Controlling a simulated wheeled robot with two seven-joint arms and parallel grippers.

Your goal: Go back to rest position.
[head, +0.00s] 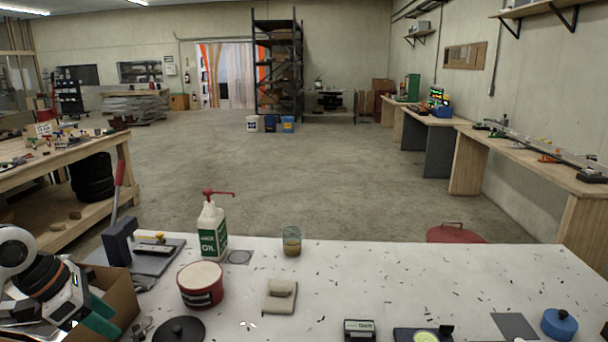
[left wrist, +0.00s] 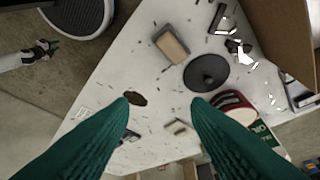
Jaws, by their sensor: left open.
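My left gripper (head: 97,322) is at the lower left of the head view, over the table's left end beside an open cardboard box (head: 122,300). In the left wrist view its two teal fingers (left wrist: 160,103) are spread wide, with only the white table top and small items below and nothing between them. What seems to be my right gripper (left wrist: 46,49) shows small at the left of the left wrist view, off the table edge above the floor. Its fingers are too small to read. It is not in the head view.
The white table (head: 400,275) holds an oil bottle (head: 212,230), a red tub (head: 200,285), a black round lid (head: 179,331), a glass jar (head: 292,242), a beige block (head: 281,297) and a blue round item (head: 559,323).

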